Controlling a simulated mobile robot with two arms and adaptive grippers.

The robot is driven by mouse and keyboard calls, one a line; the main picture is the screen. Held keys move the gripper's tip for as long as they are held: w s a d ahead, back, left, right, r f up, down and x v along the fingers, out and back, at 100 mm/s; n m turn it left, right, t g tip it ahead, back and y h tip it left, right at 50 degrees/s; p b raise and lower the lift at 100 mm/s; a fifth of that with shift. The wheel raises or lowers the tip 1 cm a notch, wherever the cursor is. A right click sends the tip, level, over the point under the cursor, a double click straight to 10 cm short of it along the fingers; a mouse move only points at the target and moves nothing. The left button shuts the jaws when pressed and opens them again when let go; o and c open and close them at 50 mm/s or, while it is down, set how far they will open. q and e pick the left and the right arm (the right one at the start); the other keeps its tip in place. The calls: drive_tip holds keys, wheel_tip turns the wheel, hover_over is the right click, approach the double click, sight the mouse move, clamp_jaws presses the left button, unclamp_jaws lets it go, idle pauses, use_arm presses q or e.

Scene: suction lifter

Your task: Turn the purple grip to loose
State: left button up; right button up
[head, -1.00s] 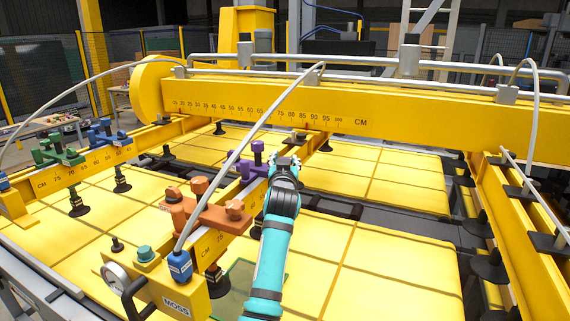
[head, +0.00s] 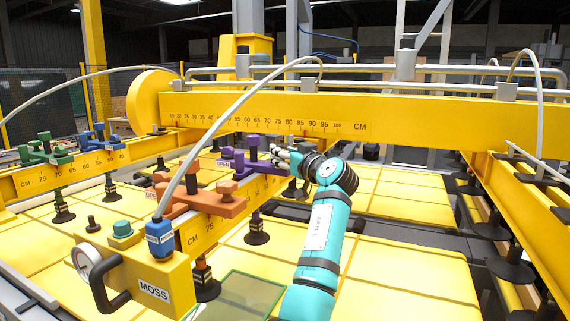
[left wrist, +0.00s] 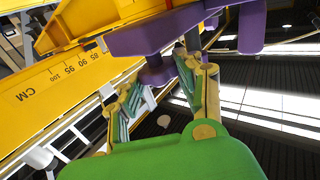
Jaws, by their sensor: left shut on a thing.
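The purple clamp (head: 243,161) sits on the near yellow beam, with upright knobs on top and an OPEN label beside it. My left gripper (head: 281,154) is at its right end, reaching in from the right. In the left wrist view the clamp's purple body (left wrist: 150,36) crosses the top, and a purple grip (left wrist: 157,72) hangs between the two fingers. My left gripper (left wrist: 166,65) is shut on this purple grip; the exact contact is partly hidden. Another purple post (left wrist: 251,28) shows at upper right. My right gripper is not in view.
An orange clamp (head: 205,203) stands on the same beam, nearer. A blue fitting with a hose (head: 160,238) and the MOSS box (head: 152,287) are at its near end. Green (head: 45,152) and blue (head: 100,138) clamps are on the left beam. Suction cups hang below over yellow panels.

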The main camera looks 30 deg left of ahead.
use_arm(q)
drive_tip(key=shift+a+f+g, duration=0.1)
drive_tip(key=shift+f+g, duration=0.2)
drive_tip(key=shift+f, duration=0.1)
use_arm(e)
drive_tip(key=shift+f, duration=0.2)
use_arm(q)
drive_tip(key=o, duration=1.2)
drive_tip(key=shift+w+a, duration=0.15)
drive_tip(key=shift+a, duration=0.15)
drive_tip(key=shift+c, duration=0.2)
drive_tip(key=shift+d+r, duration=0.1)
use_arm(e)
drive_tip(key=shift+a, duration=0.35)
use_arm(q)
drive_tip(key=shift+s+d+r, duration=0.1)
drive_tip(key=shift+s+d, duration=0.15)
drive_tip(key=shift+d, duration=0.15)
drive_tip(key=v, duration=0.6)
drive_tip(key=shift+s+d+f, duration=0.2)
drive_tip(key=shift+f, duration=0.05)
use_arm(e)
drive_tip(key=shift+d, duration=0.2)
